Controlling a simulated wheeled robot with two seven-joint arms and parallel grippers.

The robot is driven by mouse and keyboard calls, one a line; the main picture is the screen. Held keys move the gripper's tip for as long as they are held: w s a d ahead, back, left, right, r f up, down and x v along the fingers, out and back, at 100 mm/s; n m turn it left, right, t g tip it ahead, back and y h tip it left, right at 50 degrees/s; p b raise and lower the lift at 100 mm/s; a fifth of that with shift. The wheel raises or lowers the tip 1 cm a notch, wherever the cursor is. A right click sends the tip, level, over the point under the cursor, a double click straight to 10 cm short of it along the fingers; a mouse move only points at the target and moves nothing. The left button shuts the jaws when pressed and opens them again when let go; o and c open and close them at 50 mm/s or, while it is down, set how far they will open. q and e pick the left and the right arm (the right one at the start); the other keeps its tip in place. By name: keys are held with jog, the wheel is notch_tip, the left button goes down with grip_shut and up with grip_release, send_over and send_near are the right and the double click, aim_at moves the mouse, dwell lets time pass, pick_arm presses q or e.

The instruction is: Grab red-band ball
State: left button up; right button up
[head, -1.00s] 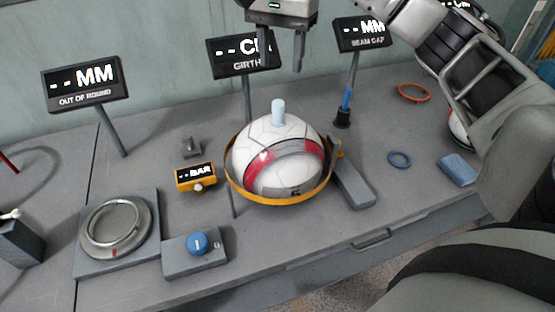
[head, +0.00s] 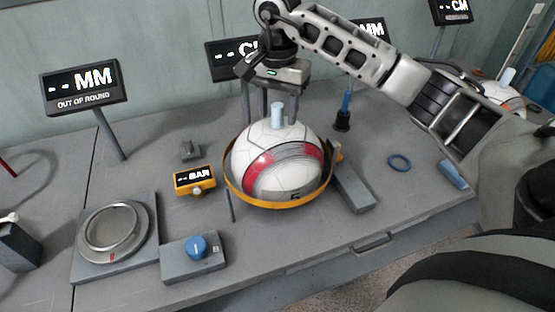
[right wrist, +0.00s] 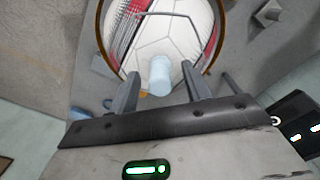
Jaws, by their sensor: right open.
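The red-band ball (head: 262,168) is white with a red band and sits inside a yellow ring (head: 290,204) on the table. A pale blue peg (head: 277,116) stands up from its top. My right gripper (head: 278,118) is open above the ball, its fingers around the peg's level. In the right wrist view the peg (right wrist: 159,76) lies between the two open fingers (right wrist: 160,88), with a gap on each side, and the ball (right wrist: 165,35) is beyond. My left gripper is not in view.
An orange BAR gauge (head: 194,180), a blue knob box (head: 195,255) and a metal ring plate (head: 113,232) stand left. Display posts, including the OUT OF ROUND sign (head: 84,88), stand behind. Another ball (head: 503,95) is far right.

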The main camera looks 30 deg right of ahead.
grip_shut()
jog(key=shift+r, duration=0.15)
